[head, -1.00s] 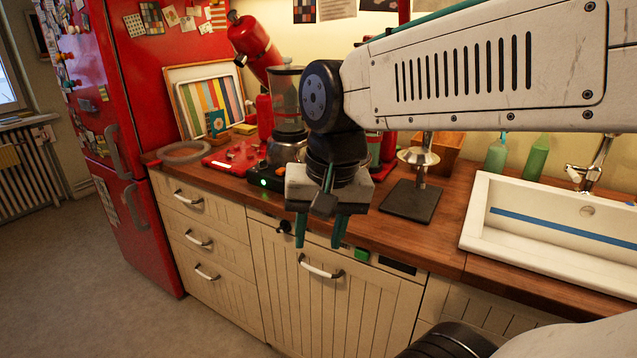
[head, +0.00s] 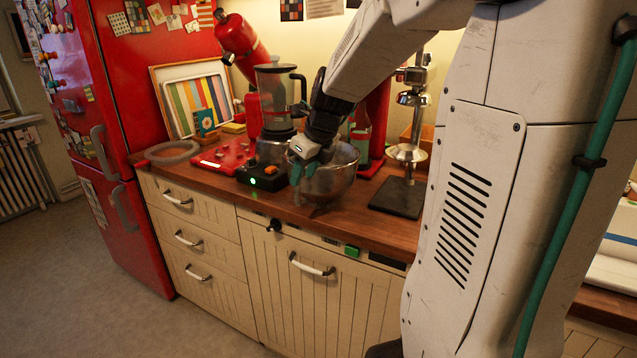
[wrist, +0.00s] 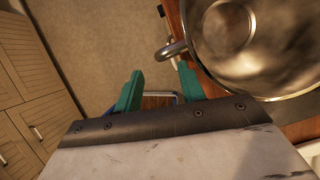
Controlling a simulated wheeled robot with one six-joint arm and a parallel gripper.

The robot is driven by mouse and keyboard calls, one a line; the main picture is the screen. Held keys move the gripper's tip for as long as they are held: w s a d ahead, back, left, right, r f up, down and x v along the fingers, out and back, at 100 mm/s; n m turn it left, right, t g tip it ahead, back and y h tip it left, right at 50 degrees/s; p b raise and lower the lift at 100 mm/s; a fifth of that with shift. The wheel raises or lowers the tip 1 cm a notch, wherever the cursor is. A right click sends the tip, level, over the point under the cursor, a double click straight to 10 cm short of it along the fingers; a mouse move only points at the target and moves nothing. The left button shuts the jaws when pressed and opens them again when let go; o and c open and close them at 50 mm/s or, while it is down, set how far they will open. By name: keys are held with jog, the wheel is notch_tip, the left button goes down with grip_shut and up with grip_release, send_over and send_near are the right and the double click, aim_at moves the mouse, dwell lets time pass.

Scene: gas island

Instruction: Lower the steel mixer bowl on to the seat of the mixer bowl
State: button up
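The steel mixer bowl (head: 338,181) stands on the counter near its front edge, right of the black box. It is shiny and open at the top. My gripper (head: 303,178) is at the left side of the bowl, pointing down. In the wrist view, the bowl (wrist: 258,62) fills the upper right, with its handle (wrist: 172,50) just beyond the fingertips. My gripper (wrist: 160,84) is open, its green fingers apart with nothing visible between them. The red mixer (head: 240,42) has its head tilted up at the back left. Its red base (head: 224,157) is left of the black box; the seat is not clear.
A blender (head: 276,105) stands behind the black box (head: 264,179) with a green light. A citrus press (head: 408,152) on a dark plate stands right of the bowl. A grey ring (head: 172,153) and a striped board (head: 203,100) are at left.

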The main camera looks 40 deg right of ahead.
aim_at(299, 187)
jog(key=x, duration=0.5)
jog(key=shift+f, duration=0.25)
jog(key=shift+c, duration=0.3)
grip_shut()
jog(key=shift+d+r, duration=0.1)
dwell(0.8)
